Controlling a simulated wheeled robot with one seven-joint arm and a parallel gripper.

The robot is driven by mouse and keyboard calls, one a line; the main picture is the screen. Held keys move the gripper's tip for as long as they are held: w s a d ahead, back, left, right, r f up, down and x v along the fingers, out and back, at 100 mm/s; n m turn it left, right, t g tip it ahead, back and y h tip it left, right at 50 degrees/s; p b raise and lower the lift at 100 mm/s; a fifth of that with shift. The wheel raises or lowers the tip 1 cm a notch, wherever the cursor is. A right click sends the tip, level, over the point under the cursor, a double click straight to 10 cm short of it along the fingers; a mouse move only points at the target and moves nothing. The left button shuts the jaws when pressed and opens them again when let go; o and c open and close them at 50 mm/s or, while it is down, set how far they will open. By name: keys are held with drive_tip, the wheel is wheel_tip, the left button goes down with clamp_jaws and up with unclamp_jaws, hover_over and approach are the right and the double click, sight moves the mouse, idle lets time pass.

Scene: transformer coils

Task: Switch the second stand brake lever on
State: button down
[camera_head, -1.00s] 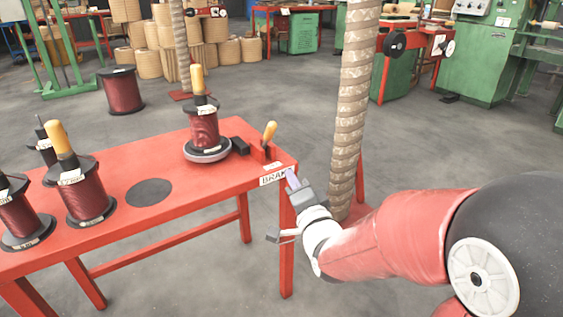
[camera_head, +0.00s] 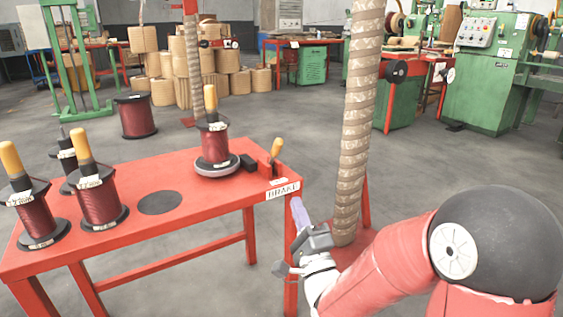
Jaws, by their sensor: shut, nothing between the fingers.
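The brake lever has a yellow wooden handle (camera_head: 276,147) and stands near the right end of the red table (camera_head: 200,222), tilted slightly right at the top. A white label reading "BRAKE" (camera_head: 283,189) is on the table edge below it. A dark block (camera_head: 249,162) sits left of the lever, beside a round grey stand (camera_head: 217,167) that carries a copper-red spool (camera_head: 214,145) with a wooden handle on top. My gripper (camera_head: 298,212) is shut and empty, just right of and below the table's right corner, apart from the lever.
Several copper-red spools with yellow handles, one in front (camera_head: 98,200), stand at the table's left. A bare black disc (camera_head: 160,203) lies mid-table. A tall wrapped column (camera_head: 355,120) rises close behind my gripper. Open grey floor (camera_head: 460,165) lies to the right.

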sight(278, 150)
drive_tip(key=p+x, duration=0.1)
drive_tip(key=x, duration=1.2)
drive_tip(key=shift+w+r, duration=0.1)
drive_tip(key=shift+r, duration=0.05)
